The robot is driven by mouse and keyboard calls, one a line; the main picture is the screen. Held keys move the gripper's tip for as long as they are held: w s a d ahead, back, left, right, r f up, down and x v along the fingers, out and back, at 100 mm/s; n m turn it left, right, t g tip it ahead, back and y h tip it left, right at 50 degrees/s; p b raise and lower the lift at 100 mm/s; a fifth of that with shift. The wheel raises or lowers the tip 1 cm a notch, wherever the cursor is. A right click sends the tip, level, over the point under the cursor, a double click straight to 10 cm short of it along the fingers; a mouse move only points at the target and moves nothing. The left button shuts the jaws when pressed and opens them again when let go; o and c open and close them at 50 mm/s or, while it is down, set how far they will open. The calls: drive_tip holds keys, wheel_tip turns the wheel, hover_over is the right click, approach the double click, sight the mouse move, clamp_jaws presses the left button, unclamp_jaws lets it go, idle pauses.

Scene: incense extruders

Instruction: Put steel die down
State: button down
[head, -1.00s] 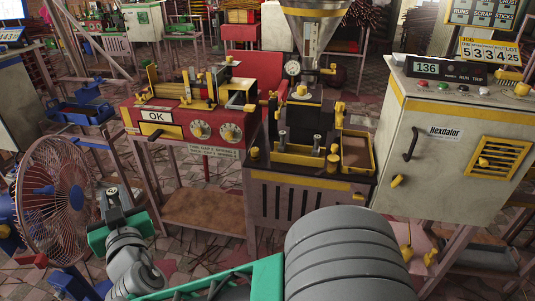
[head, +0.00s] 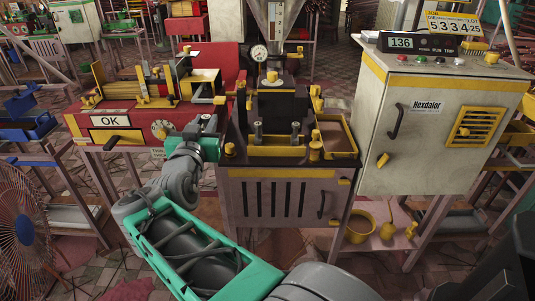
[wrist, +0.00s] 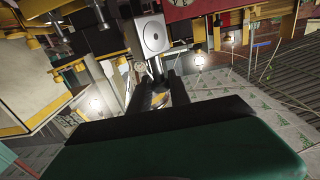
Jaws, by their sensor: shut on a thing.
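In the wrist view the die (wrist: 150,36) sits at the tips of my dark fingers (wrist: 158,72). In the head view my gripper (head: 207,132) is shut on the die (head: 209,122), which shows small and grey. It is in front of the red machine's right end, left of the extruder (head: 284,185). The extruder has a yellow-rimmed front trough (head: 276,151) with two upright posts. A yellow-rimmed tray (head: 340,137) with a brown floor is at its right.
The red machine (head: 128,125) with an OK sign stands left of the extruder. A pale cabinet (head: 420,140) stands at the right. A fan (head: 25,228) is at the lower left. A yellow bucket (head: 360,228) is on a low shelf. Open floor shows between the fan and my arm.

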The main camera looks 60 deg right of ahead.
drive_tip(key=s+d+r+m+g+h+b, duration=0.1)
drive_tip(key=s+d+m+g, duration=0.15)
drive_tip(key=s+d, duration=0.35)
drive_tip(key=s+d+r+m+g+h+b, duration=0.15)
drive_tip(key=s+d+g, duration=0.25)
drive_tip(key=s, duration=0.5)
drive_tip(key=shift+t+y, duration=0.25)
drive_tip(key=shift+y, duration=0.2)
drive_tip(key=w+d+f+b, duration=0.1)
drive_tip(key=w+d+f, duration=0.1)
drive_tip(key=d+f, duration=0.2)
drive_tip(key=w+d+f+b, duration=0.1)
drive_tip(key=w+d+f, duration=0.1)
drive_tip(key=d+f, duration=0.2)
drive_tip(key=w+d+f+b, duration=0.1)
drive_tip(key=w+d+f, duration=0.1)
drive_tip(key=f, duration=0.4)
drive_tip(key=shift+w+d+b, duration=0.3)
drive_tip(key=shift+d+b, duration=0.05)
drive_tip(key=shift+d, duration=0.55)
drive_tip(key=c, duration=1.5)
unclamp_jaws()
drive_tip(key=shift+f, duration=0.2)
drive_tip(key=shift+c, duration=0.2)
drive_tip(key=o, duration=0.3)
drive_tip(key=shift+w+d, duration=0.1)
drive_tip(key=shift+o, duration=0.2)
drive_tip(key=shift+r, duration=0.5)
